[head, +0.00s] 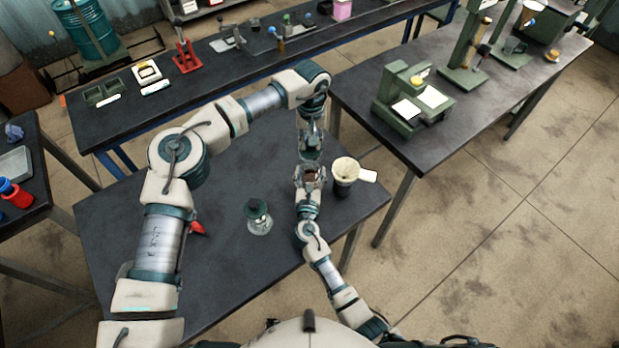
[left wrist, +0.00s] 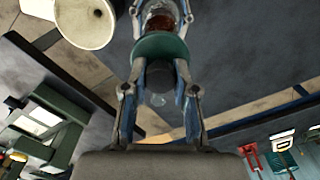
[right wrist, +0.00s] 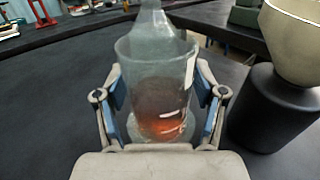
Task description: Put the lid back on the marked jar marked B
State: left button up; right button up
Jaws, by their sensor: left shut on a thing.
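A clear glass jar with red-brown liquid (right wrist: 160,95) stands between the fingers of my right gripper (head: 309,180), which is shut on it. No letter is readable on it. My left gripper (head: 311,142) is shut on a dark green lid (left wrist: 160,47) with a dark grey knob, just beyond the jar in the head view. In the left wrist view the lid overlaps the near part of the jar (left wrist: 160,20); I cannot tell if they touch. A second glass jar with a green top (head: 258,215) stands on the table, left of my right gripper.
A cream funnel (head: 346,169) sits on a dark bottle (head: 342,188) close to the right of my right gripper. A small red object (head: 197,229) lies left of the second jar. The dark table (head: 130,215) is mostly clear on its left side.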

aim_at(311, 153)
pick_arm(q)
jog(key=shift+d, duration=0.25)
pick_arm(e)
jog(key=shift+d, duration=0.25)
grip_shut()
pick_arm(q)
jog(key=shift+a+f, duration=0.2)
jog(key=shift+a, duration=0.1)
pick_arm(e)
jog(key=shift+a, duration=0.25)
pick_arm(q)
jog(key=f, duration=0.4)
jog(key=shift+a+f, duration=0.15)
jog(key=shift+a, duration=0.2)
pick_arm(e)
jog(key=shift+a, duration=0.3)
pick_arm(q)
jog(key=shift+d, duration=0.45)
pick_arm(e)
jog(key=shift+d, duration=0.4)
pick_arm(q)
jog(key=shift+a+f, duration=0.3)
jog(key=shift+f, duration=0.6)
pick_arm(e)
jog(key=shift+a, duration=0.3)
pick_arm(q)
jog(key=shift+d, duration=0.2)
pick_arm(e)
jog(key=shift+d, duration=0.2)
